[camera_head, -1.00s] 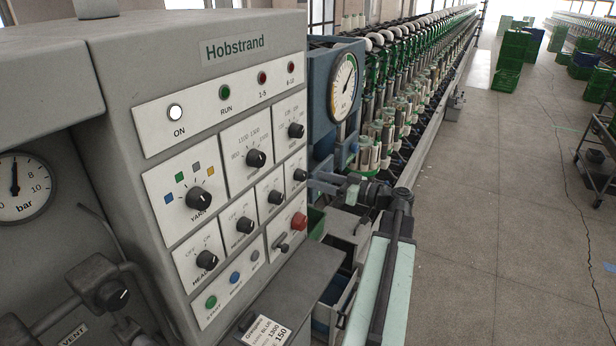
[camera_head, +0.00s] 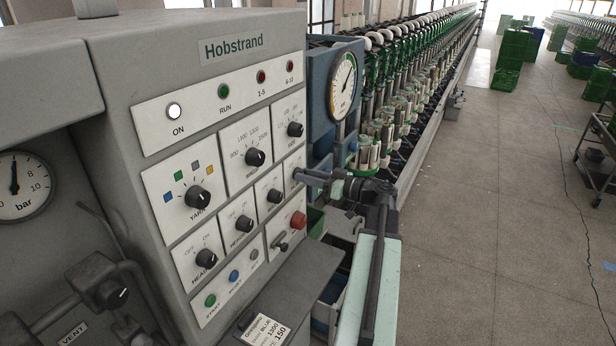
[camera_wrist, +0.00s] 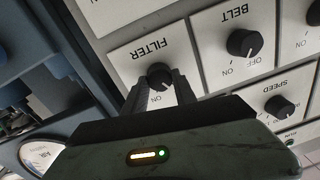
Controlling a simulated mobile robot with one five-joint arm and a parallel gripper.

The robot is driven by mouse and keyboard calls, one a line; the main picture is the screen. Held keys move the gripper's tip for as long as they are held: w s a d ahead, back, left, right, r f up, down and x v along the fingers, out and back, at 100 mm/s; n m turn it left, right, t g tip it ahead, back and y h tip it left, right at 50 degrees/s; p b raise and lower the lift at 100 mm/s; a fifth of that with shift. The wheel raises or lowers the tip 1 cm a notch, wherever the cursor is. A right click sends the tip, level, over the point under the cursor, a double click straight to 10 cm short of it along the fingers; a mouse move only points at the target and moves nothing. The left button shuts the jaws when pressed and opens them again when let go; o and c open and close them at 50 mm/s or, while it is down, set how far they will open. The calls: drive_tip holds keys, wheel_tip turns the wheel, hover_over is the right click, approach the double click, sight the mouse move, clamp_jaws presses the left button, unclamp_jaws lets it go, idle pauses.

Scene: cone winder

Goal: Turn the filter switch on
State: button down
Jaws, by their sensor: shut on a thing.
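The filter switch is a round black knob (camera_wrist: 158,76) on a white plate labelled FILTER (camera_wrist: 150,50), upside down in the wrist view. My gripper (camera_wrist: 160,88) has one finger on each side of the knob and is shut on it. An ON label shows beside the knob; the OFF label is hidden, and I cannot tell clearly which way the knob points. In the head view my gripper (camera_head: 305,177) reaches the right edge of the grey Hobstrand panel (camera_head: 140,80), where the fingers cover most of the filter knob.
The belt knob (camera_wrist: 244,42) and speed knob (camera_wrist: 279,106) sit close beside the filter plate. A red button (camera_head: 298,220) is below my gripper. A blue housing with a gauge (camera_head: 343,85) stands just behind. The aisle floor (camera_head: 480,200) at right is open.

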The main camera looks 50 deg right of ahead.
drive_tip(key=shift+m, duration=0.3)
drive_tip(key=m+b, duration=0.1)
drive_tip(key=m, duration=1)
drive_tip(key=shift+f+t, duration=0.1)
drive_tip(key=shift+t, duration=0.2)
drive_tip(key=shift+m, duration=0.3)
drive_tip(key=c, duration=1)
unclamp_jaws()
drive_tip(key=v, duration=0.8)
